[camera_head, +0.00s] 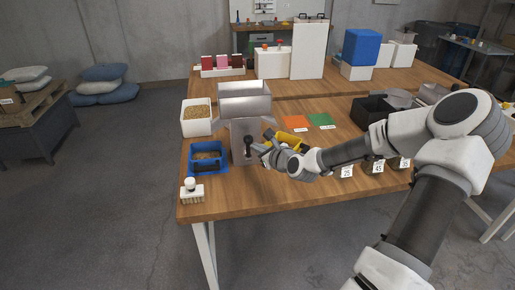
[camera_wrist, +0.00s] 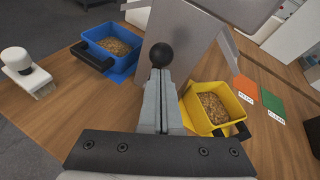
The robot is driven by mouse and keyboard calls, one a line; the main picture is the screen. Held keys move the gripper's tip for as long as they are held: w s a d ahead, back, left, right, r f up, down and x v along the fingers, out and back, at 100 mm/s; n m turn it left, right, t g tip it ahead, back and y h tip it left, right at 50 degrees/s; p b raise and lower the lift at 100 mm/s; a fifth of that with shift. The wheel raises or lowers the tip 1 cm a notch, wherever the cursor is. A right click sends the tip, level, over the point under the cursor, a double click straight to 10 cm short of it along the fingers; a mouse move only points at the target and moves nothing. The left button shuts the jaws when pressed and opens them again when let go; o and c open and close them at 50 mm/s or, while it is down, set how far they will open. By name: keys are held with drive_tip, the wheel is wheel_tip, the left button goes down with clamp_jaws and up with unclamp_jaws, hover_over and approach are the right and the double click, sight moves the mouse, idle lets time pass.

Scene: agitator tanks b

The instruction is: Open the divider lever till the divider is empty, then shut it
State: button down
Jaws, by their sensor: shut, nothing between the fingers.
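The divider (camera_head: 244,104) is a grey metal box with an open hopper on top, near the table's left end. Its lever (camera_head: 248,141) is a dark stick with a black ball knob on the front face; the knob (camera_wrist: 161,54) shows in the wrist view just beyond my fingertips. My gripper (camera_wrist: 160,78) is shut and empty, right at the lever; I cannot tell whether it touches. A blue tray (camera_wrist: 124,65) left of the divider and a yellow tray (camera_wrist: 238,98) right of it both hold grain. No grain shows in the visible hopper part, but its bottom is hidden.
A white bin of grain (camera_head: 197,129) stands behind the blue tray. A white-handled brush (camera_head: 191,194) sits at the front left corner. Orange (camera_head: 294,123) and green (camera_head: 322,120) cards lie to the right.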

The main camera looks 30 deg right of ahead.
drive_tip(key=shift+r, duration=0.1)
drive_tip(key=w+p, duration=0.1)
drive_tip(key=p, duration=0.1)
drive_tip(key=r+g+p, duration=0.1)
drive_tip(key=p, duration=0.2)
drive_tip(key=shift+w+d+r, duration=0.15)
drive_tip(key=shift+w+r, duration=0.05)
drive_tip(key=shift+w, duration=0.3)
drive_tip(key=shift+f, duration=0.15)
